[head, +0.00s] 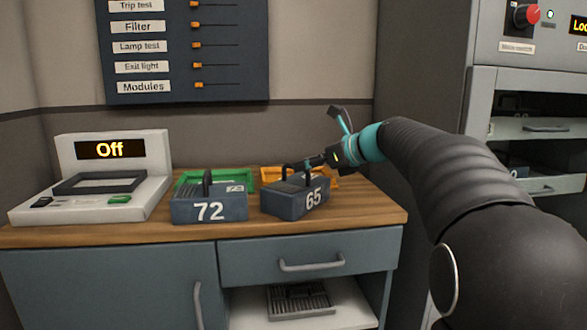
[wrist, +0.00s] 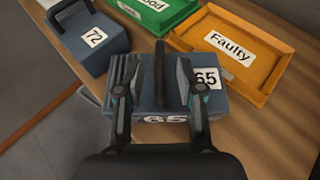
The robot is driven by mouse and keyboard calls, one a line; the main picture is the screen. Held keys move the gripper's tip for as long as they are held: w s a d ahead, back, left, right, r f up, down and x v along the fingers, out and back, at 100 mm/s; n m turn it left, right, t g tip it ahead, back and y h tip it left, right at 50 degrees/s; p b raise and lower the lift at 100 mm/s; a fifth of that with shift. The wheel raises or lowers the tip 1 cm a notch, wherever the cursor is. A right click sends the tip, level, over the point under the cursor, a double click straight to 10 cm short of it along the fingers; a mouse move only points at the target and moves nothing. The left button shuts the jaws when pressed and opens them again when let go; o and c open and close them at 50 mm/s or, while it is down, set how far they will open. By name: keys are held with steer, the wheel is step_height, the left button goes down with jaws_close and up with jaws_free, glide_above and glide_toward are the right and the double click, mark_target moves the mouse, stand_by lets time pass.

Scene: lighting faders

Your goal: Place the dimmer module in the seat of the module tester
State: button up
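A dark blue-grey module marked 72 (head: 209,207) stands on the bench, its handle upright; it also shows in the wrist view (wrist: 90,45). A similar module marked 65 (head: 297,203) stands to its right, turned at an angle; it fills the middle of the wrist view (wrist: 150,98). My gripper (wrist: 160,70) is over module 65, fingers apart on either side of its dark upright handle (wrist: 160,72), with gaps visible on both sides. The module tester (head: 150,190) is at the left, display reading "Off"; its dark-framed seat (head: 72,187) looks empty.
A green tray (head: 240,177) stands behind module 72. An orange tray labelled "Faulty" (wrist: 232,48) is behind module 65. A wall panel with sliders (head: 185,50) hangs above. Wooden bench top (head: 345,215) is clear at the front right. A grey cabinet (head: 530,130) stands at the right.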

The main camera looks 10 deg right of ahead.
steer(key=v, duration=0.6)
steer(key=s+a+f+n+g+h, duration=0.2)
steer(key=s+a+f+n, duration=0.1)
steer(key=s+f+n, duration=0.5)
steer(key=s+a+f+n+g+h, duration=0.1)
steer(key=s+a+f+n+h, duration=0.3)
steer(key=s, duration=0.7)
steer(key=s+d+f+n+h, duration=0.3)
steer(key=s+f+n, duration=1)
steer(key=s+n, duration=0.1)
steer(key=shift+s+d+g, duration=0.2)
steer(key=shift+g, duration=0.2)
steer(key=shift+o, duration=0.4)
steer(key=shift+s+d+f+n, duration=0.15)
steer(key=shift+s+f+n, duration=0.15)
steer(key=shift+f+n, duration=0.2)
steer(key=shift+d, duration=0.15)
